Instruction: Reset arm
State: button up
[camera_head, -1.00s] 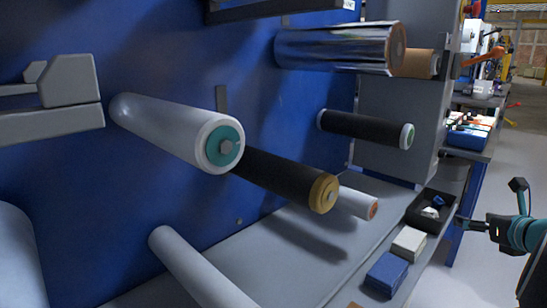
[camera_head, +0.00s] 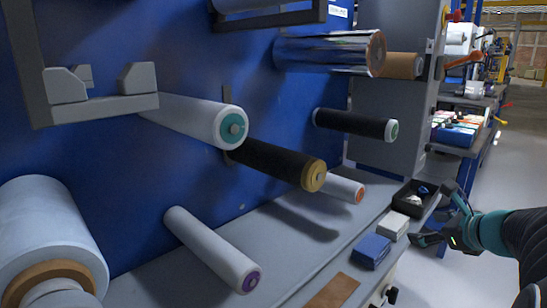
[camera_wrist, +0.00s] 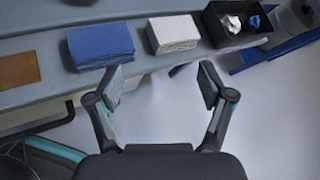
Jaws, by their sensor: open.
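My gripper (camera_head: 437,218) is at the right of the head view, just off the front edge of the grey shelf. Its fingers are spread and nothing is between them. In the wrist view my gripper (camera_wrist: 158,92) is open over bare floor. A blue cloth stack (camera_wrist: 100,45), a white cloth stack (camera_wrist: 172,34) and a black bin (camera_wrist: 237,22) with crumpled white and blue pieces lie beyond the fingertips on the shelf.
Several rollers stick out from the blue panel, among them a white one with a teal end (camera_head: 195,118), a black one (camera_head: 275,165) and a shiny silver one (camera_head: 325,53). A brown sheet (camera_head: 332,291) lies on the shelf (camera_head: 285,245). Open floor (camera_head: 500,185) is at right.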

jog(key=s+a+f+n+g+y+p, duration=0.1)
jog(key=s+a+n+g, duration=0.15)
jog(key=a+n, duration=0.55)
jog(key=s+a+f+n+g+y, duration=0.15)
jog(key=s+a+n, duration=0.35)
jog(key=a, duration=0.6)
jog(key=s+a+f+n+g+h+p, duration=0.1)
jog(key=s+a+n+h, duration=0.3)
jog(key=s+n, duration=0.7)
jog(key=a+n+g, duration=0.1)
jog(key=n, duration=0.4)
jog(key=shift+s+f+n+p, duration=0.2)
jog(key=shift+n+p, duration=0.2)
